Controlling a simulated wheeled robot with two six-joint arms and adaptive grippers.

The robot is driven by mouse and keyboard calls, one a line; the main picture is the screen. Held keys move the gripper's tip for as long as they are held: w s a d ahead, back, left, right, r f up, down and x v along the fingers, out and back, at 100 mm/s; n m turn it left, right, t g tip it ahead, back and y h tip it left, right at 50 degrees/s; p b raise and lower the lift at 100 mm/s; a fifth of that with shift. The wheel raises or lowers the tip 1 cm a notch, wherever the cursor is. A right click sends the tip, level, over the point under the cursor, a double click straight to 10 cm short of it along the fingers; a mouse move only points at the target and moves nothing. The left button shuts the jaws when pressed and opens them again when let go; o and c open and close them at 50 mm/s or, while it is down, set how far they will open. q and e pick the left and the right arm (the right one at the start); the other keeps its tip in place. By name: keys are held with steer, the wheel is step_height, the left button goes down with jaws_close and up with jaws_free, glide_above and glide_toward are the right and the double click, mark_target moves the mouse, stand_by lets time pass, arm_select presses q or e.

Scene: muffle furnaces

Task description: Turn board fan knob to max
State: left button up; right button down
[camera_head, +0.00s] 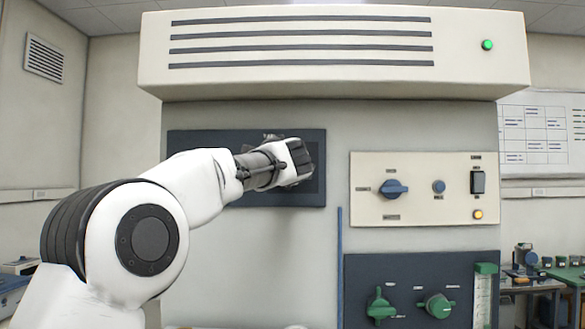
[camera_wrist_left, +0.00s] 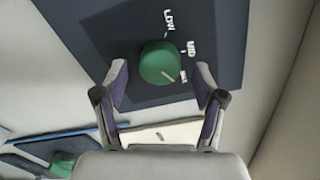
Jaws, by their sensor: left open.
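The board fan knob is a round green knob (camera_wrist_left: 159,62) on a dark blue panel (camera_wrist_left: 95,25) marked LOW, MID and a third label that reads like MAX. Its pale pointer line points to the lower right, toward that third label. My left gripper (camera_wrist_left: 160,82) is open, with one finger on each side of the knob and a visible gap on both sides. In the head view my left gripper (camera_head: 296,163) is in front of the dark panel (camera_head: 195,150) and hides the knob. My right gripper is not in view.
A cream panel (camera_head: 425,210) with a blue knob (camera_head: 393,189) is to the right. Below it, a dark panel (camera_head: 400,270) has green knobs (camera_head: 437,305). A vented hood (camera_head: 330,75) overhangs above. A thin blue vertical strip (camera_head: 340,260) stands between panels.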

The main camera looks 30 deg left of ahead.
arm_select(q)
steer(key=v, duration=0.6)
steer(key=shift+s, duration=0.3)
steer(key=shift+s+r, duration=0.1)
